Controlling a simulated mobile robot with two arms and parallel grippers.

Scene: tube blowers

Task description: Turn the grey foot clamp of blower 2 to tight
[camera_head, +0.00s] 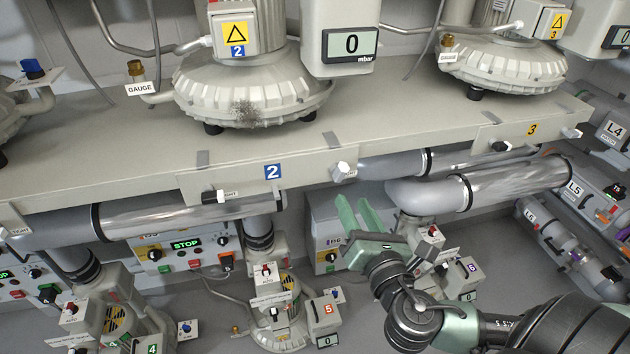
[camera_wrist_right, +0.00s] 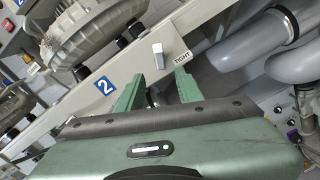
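The grey foot clamp of blower 2 (camera_head: 343,170) is a small pale handle near the right end of the front plate marked 2. In the right wrist view the clamp (camera_wrist_right: 158,54) sits just beyond the fingertips, about between them. Its handle stands across the rail, and a TIGHT label (camera_wrist_right: 182,57) is to its right. My right gripper (camera_head: 357,203) is open and empty, below the clamp in the head view, with no visible contact. The right gripper's fingers (camera_wrist_right: 159,82) also show apart in the wrist view. My left gripper is not in view.
Blower 2 (camera_head: 245,95) stands on the shelf above. A black clamp (camera_head: 212,196) is at the plate's left end. Grey pipes (camera_head: 425,195) run under the shelf to the right of the fingers. Smaller blowers and a control panel (camera_head: 185,250) are below.

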